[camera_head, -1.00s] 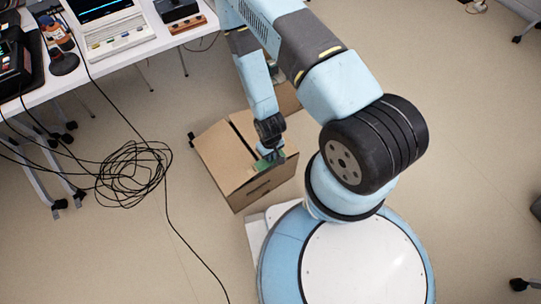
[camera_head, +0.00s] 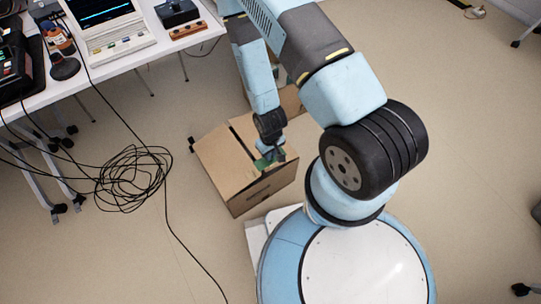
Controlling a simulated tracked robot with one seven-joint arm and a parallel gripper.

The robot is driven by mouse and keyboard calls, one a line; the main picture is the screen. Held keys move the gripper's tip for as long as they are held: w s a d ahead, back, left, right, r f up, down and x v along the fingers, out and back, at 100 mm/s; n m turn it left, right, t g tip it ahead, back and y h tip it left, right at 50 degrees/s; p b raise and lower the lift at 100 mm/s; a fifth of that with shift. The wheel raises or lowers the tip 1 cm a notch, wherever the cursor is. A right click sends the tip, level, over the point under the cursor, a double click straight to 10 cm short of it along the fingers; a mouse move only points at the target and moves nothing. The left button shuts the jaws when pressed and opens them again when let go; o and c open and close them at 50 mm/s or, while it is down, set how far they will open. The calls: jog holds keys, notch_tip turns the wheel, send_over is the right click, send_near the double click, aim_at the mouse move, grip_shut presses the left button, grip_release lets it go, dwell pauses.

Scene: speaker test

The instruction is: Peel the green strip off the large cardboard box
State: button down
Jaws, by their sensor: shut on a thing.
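The large cardboard box (camera_head: 228,172) stands on the floor in front of my base, with a dark seam across its top. The green strip (camera_head: 263,162) shows at the box's right top edge, just under my gripper (camera_head: 271,154). My gripper points down at this edge and is shut on the green strip. The fingertips are small and partly dark, so the exact hold is hard to see. How much of the strip still sticks to the cardboard cannot be told.
A second cardboard box (camera_head: 289,101) stands behind, partly hidden by my arm. A tangle of black cable (camera_head: 133,178) lies on the floor at left. A white table (camera_head: 115,65) with devices stands at upper left. The floor at right is mostly clear.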

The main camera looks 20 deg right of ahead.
jog(key=shift+r, duration=1.45)
